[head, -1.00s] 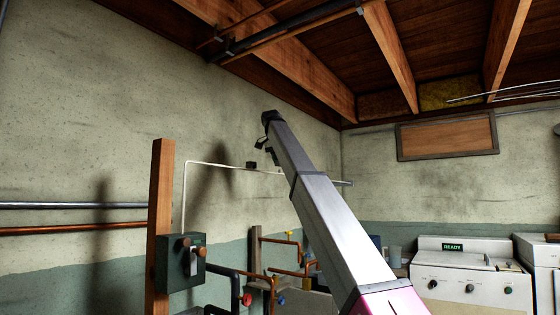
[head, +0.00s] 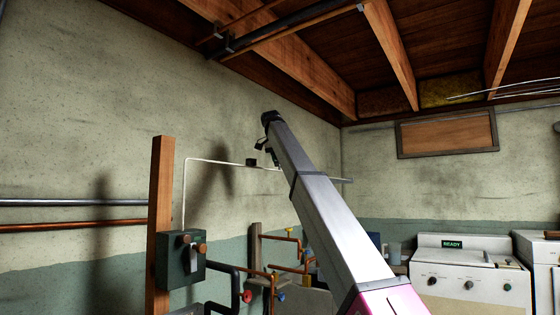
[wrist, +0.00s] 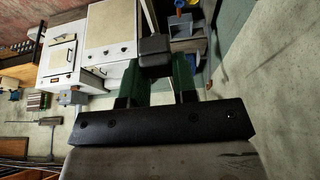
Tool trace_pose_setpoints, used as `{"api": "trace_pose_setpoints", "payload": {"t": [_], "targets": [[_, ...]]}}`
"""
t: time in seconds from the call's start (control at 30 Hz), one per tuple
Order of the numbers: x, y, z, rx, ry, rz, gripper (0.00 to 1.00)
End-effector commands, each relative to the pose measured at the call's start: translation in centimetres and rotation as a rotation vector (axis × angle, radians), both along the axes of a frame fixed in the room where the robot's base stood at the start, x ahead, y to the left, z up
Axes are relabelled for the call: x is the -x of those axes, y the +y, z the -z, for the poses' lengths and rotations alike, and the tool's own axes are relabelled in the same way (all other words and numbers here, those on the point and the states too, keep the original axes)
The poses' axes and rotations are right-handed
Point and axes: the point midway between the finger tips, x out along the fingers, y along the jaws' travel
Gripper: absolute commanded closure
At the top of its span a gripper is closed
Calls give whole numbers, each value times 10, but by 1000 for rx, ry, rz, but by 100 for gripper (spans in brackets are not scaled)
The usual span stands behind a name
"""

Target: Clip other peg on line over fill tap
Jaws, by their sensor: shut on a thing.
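A thin white line (head: 215,161) rises from the dark switch box and runs right along the wall. A small dark peg (head: 251,162) sits on it, left of my arm's tip. My gripper (head: 263,149) is small and dark at the arm's far end, close to the line; I cannot tell if it touches. In the wrist view my green fingers are shut on a dark grey block-like peg (wrist: 155,50). Taps with a red handle (head: 247,296) and a blue handle (head: 281,296) are lower down; I cannot tell which is the fill tap.
A wooden post (head: 160,220) carries the switch box (head: 181,262) at left. Copper pipes (head: 282,238) stand below the line. Ceiling joists (head: 390,55) and a dark pipe (head: 290,22) are overhead. A white washer (head: 465,280) is at right.

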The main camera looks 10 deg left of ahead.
Motion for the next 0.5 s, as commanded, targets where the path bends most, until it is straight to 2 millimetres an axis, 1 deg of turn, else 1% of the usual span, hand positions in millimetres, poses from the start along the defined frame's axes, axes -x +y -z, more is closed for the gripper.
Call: {"api": "trace_pose_setpoints", "payload": {"t": [0.27,0.5], "targets": [[0,0,1,0,0,0,100],[0,0,7,0,1,0,100]]}}
